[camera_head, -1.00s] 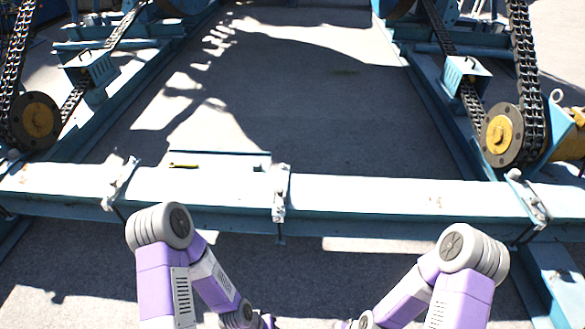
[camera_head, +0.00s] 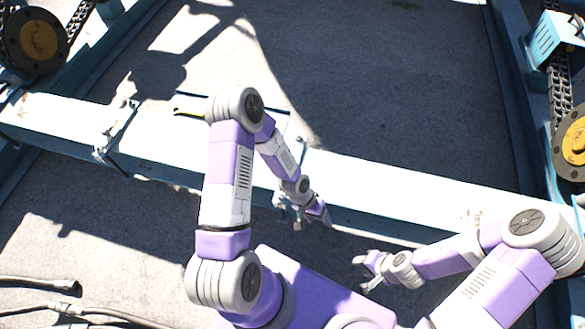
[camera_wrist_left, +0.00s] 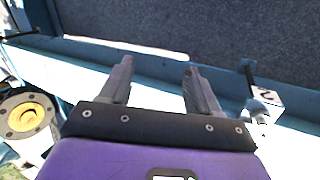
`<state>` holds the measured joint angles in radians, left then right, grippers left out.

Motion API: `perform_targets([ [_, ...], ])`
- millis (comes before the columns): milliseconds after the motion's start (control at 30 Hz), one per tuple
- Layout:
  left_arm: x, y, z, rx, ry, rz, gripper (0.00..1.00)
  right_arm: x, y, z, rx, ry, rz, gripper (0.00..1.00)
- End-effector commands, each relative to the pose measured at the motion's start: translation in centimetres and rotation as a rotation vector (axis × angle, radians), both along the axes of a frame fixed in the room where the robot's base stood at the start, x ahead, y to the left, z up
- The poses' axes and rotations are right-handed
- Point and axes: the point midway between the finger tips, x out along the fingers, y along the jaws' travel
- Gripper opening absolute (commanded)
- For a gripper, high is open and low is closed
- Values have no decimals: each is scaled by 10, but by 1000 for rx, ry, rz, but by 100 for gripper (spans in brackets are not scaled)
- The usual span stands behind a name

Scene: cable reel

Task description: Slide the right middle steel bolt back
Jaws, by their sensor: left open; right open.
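The middle steel clamp with its bolt (camera_head: 283,206) sits on the light blue crossbeam (camera_head: 400,188), partly hidden behind my left forearm in the head view. My left gripper (camera_head: 314,221) is open and empty, just to the right of this clamp's lower end. In the left wrist view a steel clamp with a dark bolt (camera_wrist_left: 248,74) lies right of my open left fingers (camera_wrist_left: 157,76), apart from them. I cannot tell which single bolt is the right middle one. My right gripper (camera_head: 362,274) is open and empty over the ground in front of the beam.
Another steel clamp (camera_head: 117,130) sits on the beam at left. Chain drives with yellow hubs (camera_head: 38,40) stand at both sides. Hoses (camera_head: 60,308) lie at the lower left. The ground behind the beam is clear.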

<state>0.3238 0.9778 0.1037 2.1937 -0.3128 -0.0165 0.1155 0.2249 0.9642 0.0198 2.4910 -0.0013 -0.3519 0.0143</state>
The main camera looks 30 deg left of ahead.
Motion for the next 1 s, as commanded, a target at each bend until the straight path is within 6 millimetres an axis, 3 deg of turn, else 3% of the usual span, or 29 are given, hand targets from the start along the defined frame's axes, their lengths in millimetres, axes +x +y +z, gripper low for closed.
perform_targets([
  [33, 27, 14, -11, 16, -19, -34, 62, 0, 0, -9, 0, 1, 0, 43],
  [200, 94, 85, -25, 166, -39, -137, 62, 0, 0, -23, 0, 1, 0, 43],
  [300, 122, 132, -26, 280, -37, -153, 62, 0, 0, -28, 0, 0, 0, 43],
  [433, 141, 177, -23, 392, -27, -149, 62, 0, 0, -32, 0, 0, 0, 43],
  [600, 148, 196, -28, 442, -19, -146, 62, 0, 0, -36, 0, 0, 0, 43],
  [1000, 148, 196, -86, 441, -19, -146, 62, 0, 0, -55, 0, 0, 0, 43],
])
